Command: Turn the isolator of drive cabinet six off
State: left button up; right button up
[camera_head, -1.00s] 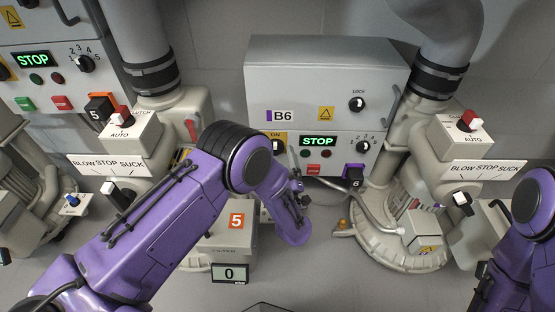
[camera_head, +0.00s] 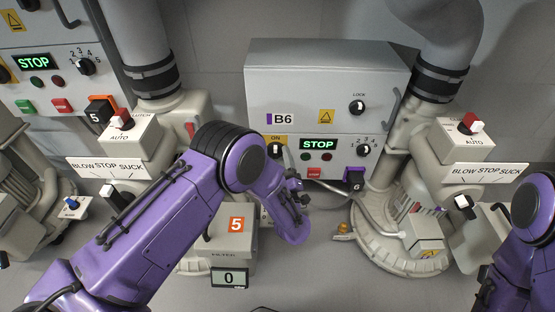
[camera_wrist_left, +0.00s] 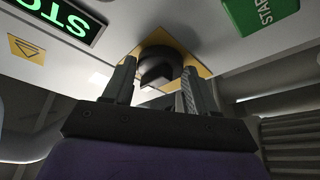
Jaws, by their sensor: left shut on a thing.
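Drive cabinet six is the grey box marked B6 (camera_head: 330,85), with a lit green STOP display. Its isolator is a black knob (camera_head: 276,151) on a yellow plate marked ON, left of the display. In the left wrist view the isolator knob (camera_wrist_left: 156,70) sits between the two dark fingers of my left gripper (camera_wrist_left: 158,85), which is shut on it. In the head view my purple left wrist (camera_head: 290,212) is just below the isolator, and the fingers are hard to make out. The purple right arm shows at the right edge; its gripper is out of view.
A black block marked 6 (camera_head: 355,177) and a red button (camera_head: 314,173) are right of my left wrist. A green START button (camera_wrist_left: 262,12) is close to the fingers. Blower stands flank the cabinet.

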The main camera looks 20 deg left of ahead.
pick_arm(q)
jog(key=shift+f, duration=0.1)
dwell(0.8)
jog(key=o, duration=1.1)
jog(key=shift+c, duration=0.2)
jog(key=shift+s, duration=0.1)
jog(key=shift+s+d, duration=0.15)
jog(key=shift+s, duration=0.05)
jog(key=p+v, duration=0.2)
jog(key=v, duration=0.1)
jog(key=shift+s+d, duration=0.2)
jog(key=shift+s, duration=0.05)
send_near(278, 157)
jog(key=shift+s+d+f, duration=0.15)
jog(key=shift+s+f, duration=0.35)
jog(key=shift+s, duration=0.1)
pick_arm(e)
jog(key=shift+w+a+r+m+t, duration=0.5)
jog(key=shift+w+r+m, duration=0.1)
